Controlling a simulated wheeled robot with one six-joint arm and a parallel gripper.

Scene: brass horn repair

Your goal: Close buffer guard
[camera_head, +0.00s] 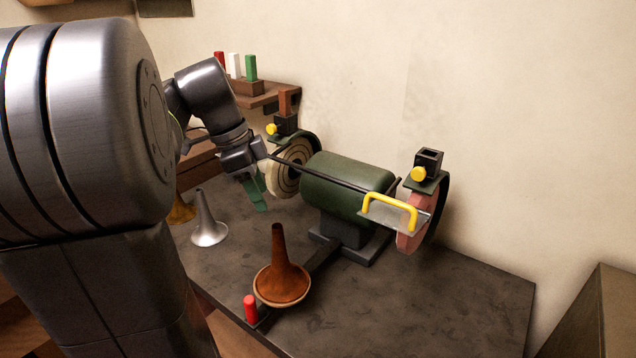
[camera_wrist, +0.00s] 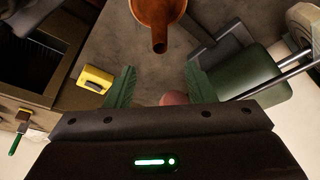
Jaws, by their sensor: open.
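The green buffer motor (camera_head: 347,186) stands on the bench, with a pale layered wheel (camera_head: 291,168) on its left and a pink wheel (camera_head: 412,220) on its right. The guard, a clear grey plate (camera_head: 393,219) with a yellow handle (camera_head: 391,207), juts out in front of the pink wheel. A dark rod runs from it along the motor towards the left wheel. My gripper (camera_head: 256,190) is beside the left wheel, away from the yellow handle. Its green fingers are apart and empty in the wrist view (camera_wrist: 160,88), where part of the motor (camera_wrist: 240,72) shows at right.
A copper-brown horn bell (camera_head: 281,282) stands at the bench front, near a red peg (camera_head: 250,309). A silver bell (camera_head: 207,229) and a brass bell (camera_head: 181,211) stand at left. The bench's right front (camera_head: 450,310) is clear.

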